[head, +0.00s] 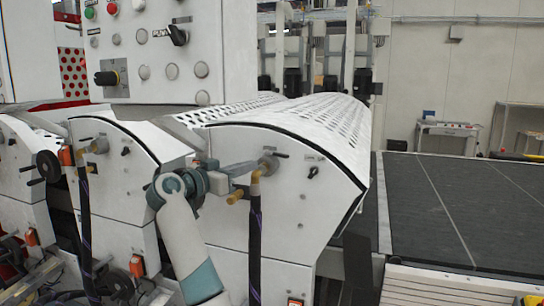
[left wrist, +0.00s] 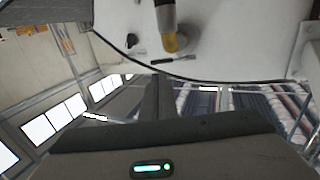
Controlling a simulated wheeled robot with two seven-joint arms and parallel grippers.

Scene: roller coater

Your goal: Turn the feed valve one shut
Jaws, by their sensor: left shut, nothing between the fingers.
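A valve (head: 268,163) with a short dark lever and a yellow fitting (head: 255,184) is on the white curved side panel of the nearest coater unit. A black hose runs down from the fitting. A similar valve (head: 97,146) is on the unit to the left; no label tells which is feed valve one. My left gripper (head: 250,167) is shut and empty, its tips at or just in front of the nearer valve; contact cannot be told. In the left wrist view, a yellow fitting (left wrist: 170,42) and a thin lever (left wrist: 174,60) lie beyond the fingers (left wrist: 155,98). My right gripper is out of view.
A small black knob (head: 313,172) sits right of the valve. A black handwheel (head: 48,166) and orange switches (head: 137,266) are to the left. A control panel (head: 160,50) stands behind. A dark flat bed (head: 450,205) extends at the right.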

